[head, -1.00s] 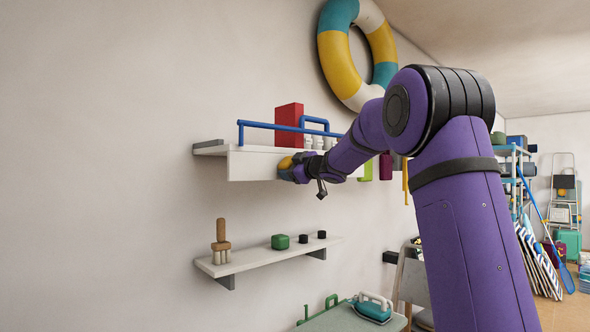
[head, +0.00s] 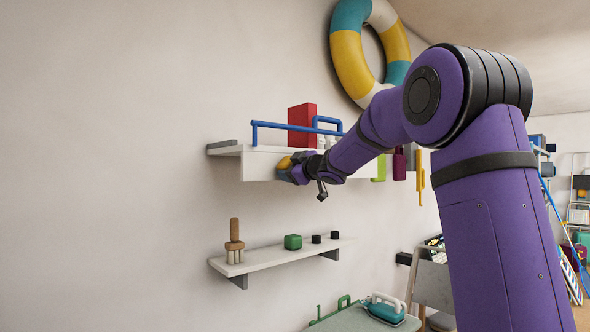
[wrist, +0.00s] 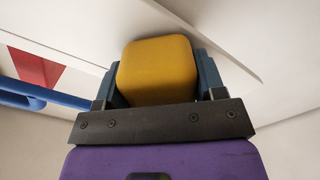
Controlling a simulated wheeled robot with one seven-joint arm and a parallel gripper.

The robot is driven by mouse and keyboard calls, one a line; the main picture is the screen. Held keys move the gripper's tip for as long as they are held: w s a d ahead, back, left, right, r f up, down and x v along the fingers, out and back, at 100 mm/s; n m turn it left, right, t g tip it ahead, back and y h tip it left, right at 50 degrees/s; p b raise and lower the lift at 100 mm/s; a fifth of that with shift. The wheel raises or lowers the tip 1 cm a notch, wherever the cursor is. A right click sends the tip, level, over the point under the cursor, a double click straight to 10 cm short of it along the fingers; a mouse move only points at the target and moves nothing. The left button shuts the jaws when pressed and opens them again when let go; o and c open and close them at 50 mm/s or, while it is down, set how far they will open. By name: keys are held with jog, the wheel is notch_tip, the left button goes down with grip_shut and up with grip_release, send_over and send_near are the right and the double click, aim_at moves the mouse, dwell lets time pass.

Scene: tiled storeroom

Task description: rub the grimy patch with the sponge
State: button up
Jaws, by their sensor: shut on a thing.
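My gripper (head: 284,167) is shut on the yellow sponge (wrist: 158,72). In the wrist view the sponge sits between the two blue-grey fingers. In the head view my gripper is at the white front face of the upper shelf (head: 262,165), left of its middle. The sponge is at or very close to that white face; I cannot tell whether it touches. I see no grimy patch in either view; the gripper and arm hide part of the shelf front.
A blue rail (head: 290,128) runs along the upper shelf, with a red box (head: 301,124) behind it. Coloured things hang at the shelf's right, including a yellow one (head: 420,178). The left wall is clear.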

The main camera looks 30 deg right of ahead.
jog(key=shift+s+a, duration=0.2)
jog(key=shift+a, duration=0.7)
jog(key=shift+s, duration=0.1)
jog(key=shift+s+d, duration=0.2)
jog(key=shift+s, duration=0.75)
jog(key=shift+s+d, duration=0.2)
jog(key=shift+s, duration=0.75)
jog(key=shift+s+d, duration=0.2)
jog(key=shift+s, duration=0.75)
jog(key=shift+s, duration=0.1)
jog(key=shift+s+d, duration=0.15)
jog(key=shift+s, duration=0.55)
jog(key=shift+s+d, duration=0.15)
jog(key=shift+s, duration=0.55)
